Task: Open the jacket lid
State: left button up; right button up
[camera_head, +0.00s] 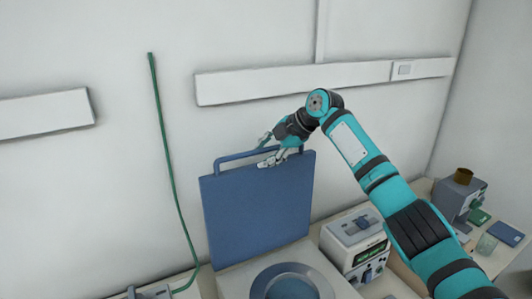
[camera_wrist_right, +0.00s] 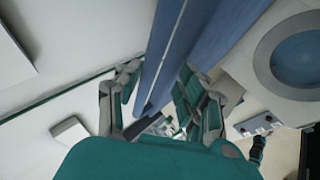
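The blue jacket lid (camera_head: 260,210) stands raised, near upright, behind the round opening of the jacket (camera_head: 292,284). A blue bar handle (camera_head: 232,156) runs along its top edge. My right gripper (camera_head: 268,150) is at the right part of this handle, at the lid's top edge. In the right wrist view, the blue lid (camera_wrist_right: 194,40) and handle bar pass between the two fingers of the gripper (camera_wrist_right: 160,85). The fingers are spread, with a gap on each side. My left gripper is in neither view.
A white instrument with a green display (camera_head: 355,240) stands right of the jacket. A grey device (camera_head: 458,200) and small items are farther right on the bench. A green cable (camera_head: 165,150) hangs along the wall at left. The wall is close behind the lid.

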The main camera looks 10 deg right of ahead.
jog(key=v, duration=1.2)
jog(key=shift+d, duration=0.1)
